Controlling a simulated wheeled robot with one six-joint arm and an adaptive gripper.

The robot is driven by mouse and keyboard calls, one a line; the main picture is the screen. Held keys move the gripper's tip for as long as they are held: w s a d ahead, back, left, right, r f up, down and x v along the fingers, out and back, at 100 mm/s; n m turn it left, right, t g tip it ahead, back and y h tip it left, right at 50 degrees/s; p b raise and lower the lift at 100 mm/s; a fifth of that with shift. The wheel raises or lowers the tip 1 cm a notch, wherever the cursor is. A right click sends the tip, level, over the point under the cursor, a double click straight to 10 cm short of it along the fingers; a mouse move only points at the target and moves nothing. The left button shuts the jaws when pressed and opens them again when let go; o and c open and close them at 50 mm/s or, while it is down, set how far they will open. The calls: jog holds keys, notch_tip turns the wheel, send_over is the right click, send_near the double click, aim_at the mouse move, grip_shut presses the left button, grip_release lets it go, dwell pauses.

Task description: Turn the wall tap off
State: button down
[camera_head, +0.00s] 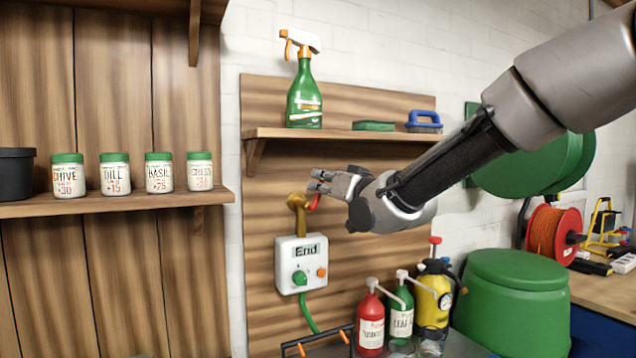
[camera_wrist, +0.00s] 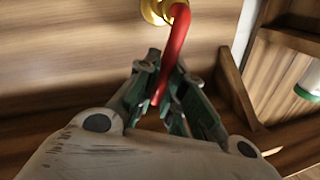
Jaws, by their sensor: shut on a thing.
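The wall tap (camera_head: 299,205) is a brass fitting on the wooden panel, above a white timer box (camera_head: 301,264) labelled "End". Its red lever handle (camera_head: 314,202) points to the right, towards my gripper. In the wrist view the red handle (camera_wrist: 178,45) runs from the brass tap body (camera_wrist: 160,10) at the top down between my fingers. My gripper (camera_head: 318,182) reaches in from the right at the tap's height. In the wrist view my gripper (camera_wrist: 165,95) is shut on the red handle, with a finger on either side. The handle's tip shows between the fingers.
A shelf (camera_head: 340,134) with a green spray bottle (camera_head: 304,95) is above the tap. A jar shelf (camera_head: 110,202) is to the left. Red (camera_head: 370,320) and green (camera_head: 402,312) pump bottles and a yellow sprayer (camera_head: 433,295) stand below my arm.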

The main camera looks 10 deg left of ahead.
jog(key=w+d+f+m+t+h, duration=0.1)
jog(key=f+m, duration=0.2)
jog(key=m, duration=0.5)
jog(key=w+d+f+m+t, duration=0.1)
jog(key=d+f+m+t, duration=0.1)
jog(key=m, duration=0.6)
jog(key=shift+w+d+f+t+h, duration=0.2)
jog(key=shift+w+f+t+h, duration=0.15)
jog(key=shift+f, duration=0.2)
jog(key=shift+s, duration=0.1)
jog(key=c, duration=1.5)
grip_release()
jog(key=v, duration=1.2)
